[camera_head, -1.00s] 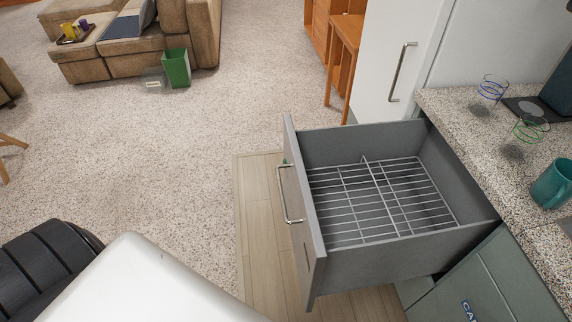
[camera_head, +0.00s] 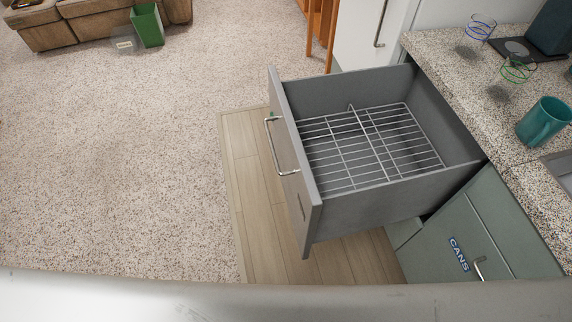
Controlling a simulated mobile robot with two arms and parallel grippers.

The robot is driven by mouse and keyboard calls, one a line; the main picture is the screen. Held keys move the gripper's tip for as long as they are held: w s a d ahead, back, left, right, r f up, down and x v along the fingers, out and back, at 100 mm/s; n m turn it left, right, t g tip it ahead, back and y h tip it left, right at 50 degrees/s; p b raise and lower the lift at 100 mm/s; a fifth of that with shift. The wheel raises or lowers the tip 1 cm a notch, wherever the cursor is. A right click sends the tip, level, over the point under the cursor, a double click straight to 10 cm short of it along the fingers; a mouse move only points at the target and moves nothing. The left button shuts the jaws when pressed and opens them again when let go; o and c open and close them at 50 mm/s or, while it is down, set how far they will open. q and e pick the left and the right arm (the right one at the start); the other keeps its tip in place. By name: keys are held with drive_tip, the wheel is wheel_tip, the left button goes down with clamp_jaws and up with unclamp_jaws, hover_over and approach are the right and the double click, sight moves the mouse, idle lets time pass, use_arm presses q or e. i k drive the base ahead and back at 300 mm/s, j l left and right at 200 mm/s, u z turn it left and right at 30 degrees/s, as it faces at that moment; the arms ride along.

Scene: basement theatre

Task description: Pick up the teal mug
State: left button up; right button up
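Neither of my grippers shows in the head view. A pale part of my own body fills the bottom of the picture.
An open grey drawer (camera_head: 400,192) with an empty wire rack (camera_head: 365,150) juts out left of the counter. Two wire-ringed glasses (camera_head: 480,27) (camera_head: 517,69) stand behind the mug, near a dark appliance (camera_head: 550,30). The carpet (camera_head: 120,170) at left is open.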

sight(549, 116)
drive_tip(key=z, duration=1.55)
